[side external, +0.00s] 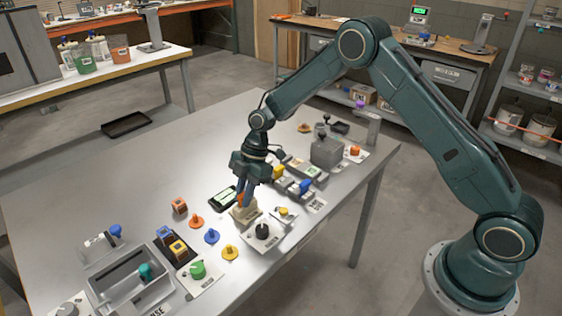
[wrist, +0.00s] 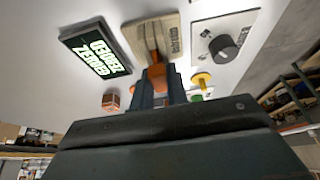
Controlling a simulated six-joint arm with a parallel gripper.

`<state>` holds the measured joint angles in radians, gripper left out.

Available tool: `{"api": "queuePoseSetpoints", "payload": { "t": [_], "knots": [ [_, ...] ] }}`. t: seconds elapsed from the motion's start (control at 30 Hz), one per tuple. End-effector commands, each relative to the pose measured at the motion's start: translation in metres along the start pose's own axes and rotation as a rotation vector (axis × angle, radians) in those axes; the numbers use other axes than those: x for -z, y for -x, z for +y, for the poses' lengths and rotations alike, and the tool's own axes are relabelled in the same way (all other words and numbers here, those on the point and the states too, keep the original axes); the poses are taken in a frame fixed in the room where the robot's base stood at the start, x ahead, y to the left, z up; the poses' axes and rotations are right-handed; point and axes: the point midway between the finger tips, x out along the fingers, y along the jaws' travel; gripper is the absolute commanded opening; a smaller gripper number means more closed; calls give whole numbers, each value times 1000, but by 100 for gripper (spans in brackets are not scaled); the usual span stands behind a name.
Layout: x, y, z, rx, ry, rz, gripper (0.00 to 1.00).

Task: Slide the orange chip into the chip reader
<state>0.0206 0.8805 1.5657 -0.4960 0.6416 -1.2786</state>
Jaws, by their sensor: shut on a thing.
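The orange chip (wrist: 154,57) is between the fingertips of my gripper (wrist: 155,76), which is shut on it. In the side view, only a small orange part of the chip (side external: 240,200) shows beside the fingertips of my gripper (side external: 244,198). The beige block that looks like the chip reader (side external: 246,216) is directly below the fingertips. In the wrist view, the chip lies against or over the middle of the reader (wrist: 173,37). My fingers hide part of the chip, and I cannot tell whether its end is in a slot.
A dark display with lit text (wrist: 97,50) lies left of the reader. A panel with a black knob (side external: 262,231) stands close at its right. Orange (side external: 196,221), blue (side external: 212,236) and yellow (side external: 230,253) knobbed pieces and a reddish cube (side external: 179,206) are nearby.

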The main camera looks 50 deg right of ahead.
Motion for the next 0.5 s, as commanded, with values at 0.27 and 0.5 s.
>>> {"api": "queuePoseSetpoints", "payload": {
  "t": [0.27,0.5],
  "knots": [
    [4,8,0,-2,2,1,0],
    [6,15,0,-1,1,1,0]
  ]
}}
